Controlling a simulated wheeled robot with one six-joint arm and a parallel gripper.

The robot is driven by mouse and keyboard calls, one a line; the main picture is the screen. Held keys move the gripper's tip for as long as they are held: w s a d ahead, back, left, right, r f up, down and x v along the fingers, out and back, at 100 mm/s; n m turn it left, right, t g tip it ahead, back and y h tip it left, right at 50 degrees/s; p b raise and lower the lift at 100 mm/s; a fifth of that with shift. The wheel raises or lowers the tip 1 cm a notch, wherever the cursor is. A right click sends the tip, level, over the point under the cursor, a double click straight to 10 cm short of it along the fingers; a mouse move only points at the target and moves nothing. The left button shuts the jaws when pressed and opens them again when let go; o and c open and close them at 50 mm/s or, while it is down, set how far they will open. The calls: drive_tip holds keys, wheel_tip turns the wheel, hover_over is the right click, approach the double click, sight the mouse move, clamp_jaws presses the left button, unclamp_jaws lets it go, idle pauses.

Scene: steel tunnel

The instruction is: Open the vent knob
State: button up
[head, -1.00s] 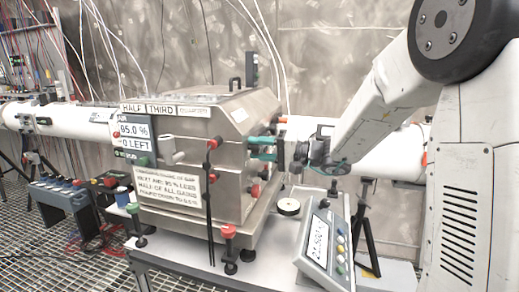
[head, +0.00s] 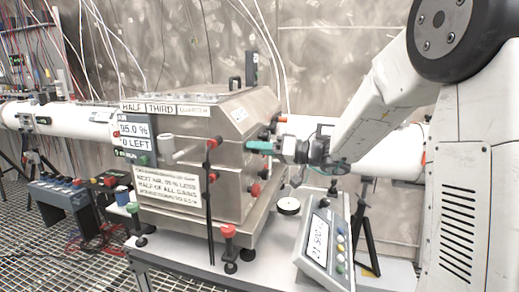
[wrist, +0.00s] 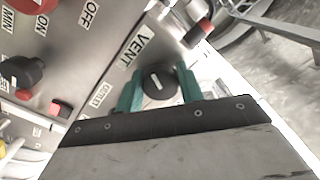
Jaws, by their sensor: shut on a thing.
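The vent knob (wrist: 154,85) is a round black knob with a white pointer line, on the side panel of the steel box (head: 180,125). A VENT label (wrist: 129,50) is beside it in the wrist view. My gripper (wrist: 158,88) has its two green fingers on either side of the knob and is shut on it. In the wrist view the pointer line lies roughly along the gap between the fingers. In the head view my gripper (head: 258,146) reaches the box's right side from the right, and the knob is hidden behind the fingers.
Red and black knobs (wrist: 22,75) and a red-ended fitting (wrist: 198,32) are close to the fingers. A tilted display unit (head: 322,243) stands on the table below my gripper. A white pipe (head: 385,152) runs behind my arm.

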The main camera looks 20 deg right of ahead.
idle(0.4)
drive_tip(key=o, duration=1)
drive_tip(key=shift+d, duration=0.1)
drive_tip(key=v, duration=0.7)
drive_tip(key=shift+s+d, duration=0.25)
